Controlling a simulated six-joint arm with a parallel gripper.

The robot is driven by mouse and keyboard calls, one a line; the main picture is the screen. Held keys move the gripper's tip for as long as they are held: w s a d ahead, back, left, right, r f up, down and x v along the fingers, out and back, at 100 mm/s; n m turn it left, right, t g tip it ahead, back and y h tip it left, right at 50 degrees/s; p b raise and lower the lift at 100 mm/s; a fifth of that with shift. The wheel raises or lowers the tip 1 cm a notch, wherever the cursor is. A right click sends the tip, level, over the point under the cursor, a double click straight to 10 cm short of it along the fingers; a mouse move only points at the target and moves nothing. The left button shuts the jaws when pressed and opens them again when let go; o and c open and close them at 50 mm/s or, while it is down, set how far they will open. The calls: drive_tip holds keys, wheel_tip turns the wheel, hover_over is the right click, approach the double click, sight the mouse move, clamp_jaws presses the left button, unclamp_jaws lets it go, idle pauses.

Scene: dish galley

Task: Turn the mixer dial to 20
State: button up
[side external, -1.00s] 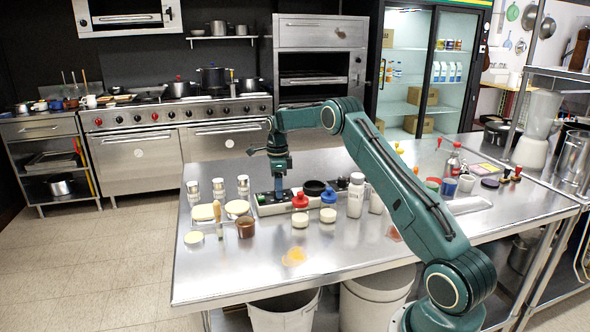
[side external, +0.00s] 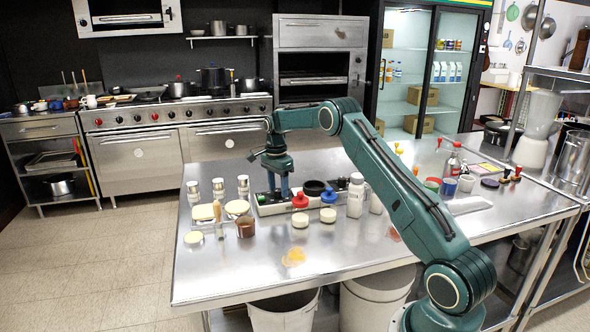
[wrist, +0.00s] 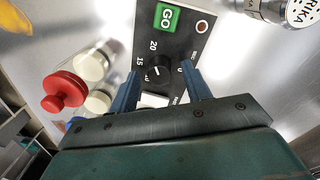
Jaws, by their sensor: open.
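The mixer dial (wrist: 157,72) is a round black knob on a dark panel (wrist: 182,45) in the wrist view. Printed numbers around it include 15, 20 and 0. A small light mark shows on the knob, but its exact reading is unclear. My gripper (wrist: 163,88) is open, with one blue finger on each side of the dial; I cannot tell whether they touch it. In the side view my gripper (side external: 278,192) points down at the left part of the long control box (side external: 265,209), and its fingers hide the dial.
A red-topped bottle (side external: 300,202) and a blue-topped one (side external: 328,196) stand close by. A spice shaker (wrist: 298,12) is near the panel. The table's front is mostly clear.

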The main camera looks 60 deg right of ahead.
sight(278, 191)
drive_tip(key=n, duration=1.4)
drive_tip(key=shift+a+h, duration=0.1)
drive_tip(key=shift+h, duration=0.2)
drive_tip(key=n, duration=0.7)
drive_tip(key=shift+t, duration=0.3)
drive_tip(key=n, duration=0.3)
drive_tip(key=shift+n, duration=0.3)
drive_tip(key=n, duration=0.4)
drive_tip(key=shift+s, duration=0.1)
wheel_tip(278, 191, up, 14)
drive_tip(key=s+a+r+m+t, duration=0.1)
drive_tip(key=s+a+r, duration=0.4)
drive_tip(key=a, duration=0.3)
drive_tip(key=s+a+r+m+t, duration=0.1)
drive_tip(key=s+a+r, duration=0.3)
drive_tip(key=a+r, duration=0.2)
drive_tip(key=shift+s+a+r+m+h, duration=0.15)
drive_tip(key=shift+s+a+m+h, duration=0.2)
drive_tip(key=shift+a, duration=0.95)
